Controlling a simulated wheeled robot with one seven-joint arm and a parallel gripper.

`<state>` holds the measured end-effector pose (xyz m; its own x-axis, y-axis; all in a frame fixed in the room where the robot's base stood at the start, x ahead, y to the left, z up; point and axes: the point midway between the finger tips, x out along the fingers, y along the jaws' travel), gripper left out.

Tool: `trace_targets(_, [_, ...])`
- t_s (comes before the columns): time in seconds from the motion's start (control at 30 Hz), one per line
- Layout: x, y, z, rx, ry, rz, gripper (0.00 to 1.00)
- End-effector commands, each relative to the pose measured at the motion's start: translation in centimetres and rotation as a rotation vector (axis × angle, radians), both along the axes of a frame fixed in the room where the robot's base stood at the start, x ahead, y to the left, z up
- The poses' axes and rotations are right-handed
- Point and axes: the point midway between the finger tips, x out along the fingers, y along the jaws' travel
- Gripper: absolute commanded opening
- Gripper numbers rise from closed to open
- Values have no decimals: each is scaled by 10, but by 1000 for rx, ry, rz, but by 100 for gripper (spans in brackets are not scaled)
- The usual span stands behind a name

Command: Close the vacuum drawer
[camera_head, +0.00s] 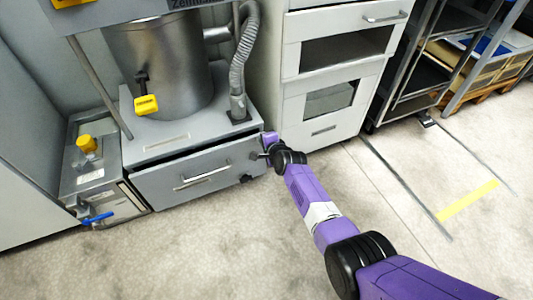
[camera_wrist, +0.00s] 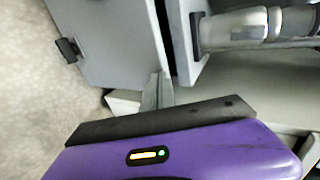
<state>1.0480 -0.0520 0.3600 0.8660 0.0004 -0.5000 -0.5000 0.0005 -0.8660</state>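The vacuum drawer (camera_head: 205,175) is the grey drawer at the base of the vacuum unit, under the metal cylinder. It has a bar handle (camera_head: 203,178). A dark gap shows along its top, so it stands a little open. In the wrist view its grey front (camera_wrist: 112,40) fills the upper left, with a dark gap at its right edge. My gripper (camera_head: 267,150) is at the drawer's right edge in the head view. In the wrist view my gripper's fingers (camera_wrist: 158,88) are together, close to the drawer's lower edge. Contact cannot be told.
A white cabinet (camera_head: 325,100) stands right of the vacuum unit. A ribbed hose (camera_head: 240,60) comes down beside the cylinder (camera_head: 165,65). A grey box with a yellow knob (camera_head: 87,143) and a blue lever (camera_head: 97,218) is at left. The floor in front is clear.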

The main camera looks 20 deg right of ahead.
Motion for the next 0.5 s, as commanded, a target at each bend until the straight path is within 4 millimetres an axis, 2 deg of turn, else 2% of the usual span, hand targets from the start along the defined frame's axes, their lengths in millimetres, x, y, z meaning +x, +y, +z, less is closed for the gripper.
trace_targets(0.2, [18, 0, -2, 0, 0, 0, 0])
trace_targets(0.5, [25, 0, 1, -1, -2, 0, 0])
